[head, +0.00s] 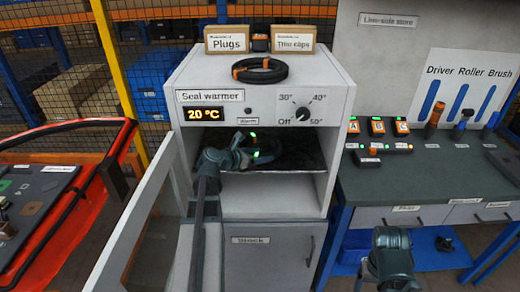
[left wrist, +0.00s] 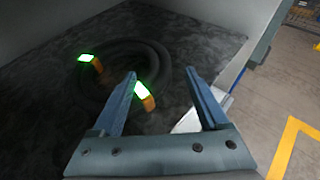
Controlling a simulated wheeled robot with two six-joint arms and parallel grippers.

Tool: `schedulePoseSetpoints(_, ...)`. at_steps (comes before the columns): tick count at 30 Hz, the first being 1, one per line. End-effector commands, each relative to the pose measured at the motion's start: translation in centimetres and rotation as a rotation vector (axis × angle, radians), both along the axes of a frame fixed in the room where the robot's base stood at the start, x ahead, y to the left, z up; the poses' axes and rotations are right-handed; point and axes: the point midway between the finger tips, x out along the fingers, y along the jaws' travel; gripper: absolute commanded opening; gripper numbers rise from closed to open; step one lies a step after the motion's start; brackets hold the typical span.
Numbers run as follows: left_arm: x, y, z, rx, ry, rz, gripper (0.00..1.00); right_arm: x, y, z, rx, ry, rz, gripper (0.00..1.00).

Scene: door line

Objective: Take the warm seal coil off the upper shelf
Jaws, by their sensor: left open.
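The seal coil (left wrist: 112,45) is a dark ring with two orange clips, each showing a green light. It lies on the dark-lined upper shelf (head: 285,157) inside the seal warmer (head: 338,100), whose door (head: 140,225) is open. My left gripper (head: 250,150) reaches into the compartment and partly hides the coil. In the left wrist view its two fingers (left wrist: 168,85) are apart at the coil's near side, with one lit clip between them. I cannot tell if they touch the coil. My right gripper (head: 388,262) is low at the right, its fingers unclear.
Another dark coil (head: 260,70) with an orange clip lies on the warmer's top, before Plugs (head: 226,40) and Trio caps (head: 293,40) boxes. The display (head: 203,114) reads 20 °C. A workbench (head: 440,175) stands right; an orange-railed cart (head: 60,200) stands left.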

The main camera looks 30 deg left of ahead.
Motion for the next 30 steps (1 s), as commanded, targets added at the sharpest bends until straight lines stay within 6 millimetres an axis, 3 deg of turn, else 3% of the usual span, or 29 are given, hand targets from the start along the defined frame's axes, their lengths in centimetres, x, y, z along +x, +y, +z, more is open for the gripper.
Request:
schedulePoseSetpoints(5, 1.1, -0.2, -0.6, 0.001, 0.001, -0.001, 0.78, 0.0, 0.0, -0.6, 0.0, 0.0, 0.0, 0.8)
schedulePoseSetpoints(13, 4.6, -1.0, -2.1, 0.0, 0.0, -0.002, 0.78, 0.0, 0.0, -2.1, 0.0, 0.0, 0.0, 0.8)
schedulePoseSetpoints(21, 4.9, -1.2, -2.1, 0.0, 0.0, 0.0, 0.78, 0.0, 0.0, -2.1, 0.0, 0.0, 0.0, 0.8)
schedulePoseSetpoints(30, 4.9, -1.3, -2.1, -0.001, 0.001, -0.003, 0.23, 0.0, 0.0, -2.1, 0.0, 0.0, 0.0, 0.8)
